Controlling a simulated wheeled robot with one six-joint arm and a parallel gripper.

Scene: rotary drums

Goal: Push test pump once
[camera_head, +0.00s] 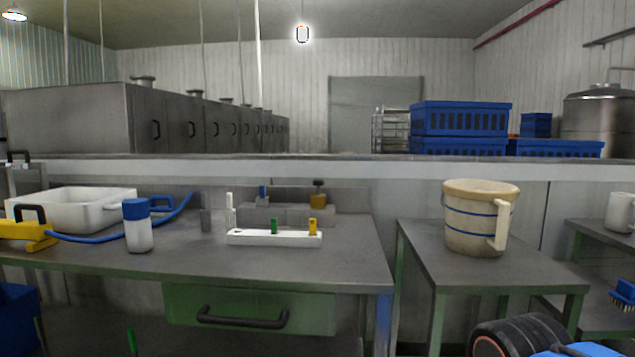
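A yellow device with a black handle (28,232), which looks like the test pump, sits at the left end of the grey workbench (350,270). The picture's left edge cuts it off. A blue hose (100,238) runs from it to the right, behind a white bottle with a blue cap (139,230), and its far end rises near a small grey cylinder. A white tub (85,207) stands just behind the yellow device. My gripper is not in view, and nothing is seen touching the device.
A white rack (275,238) with green and yellow pieces lies mid-bench. A green drawer (248,310) is shut below. A beige bucket (478,222) stands on a lower table to the right. A black, wheel-like round thing (520,335) shows at the bottom right.

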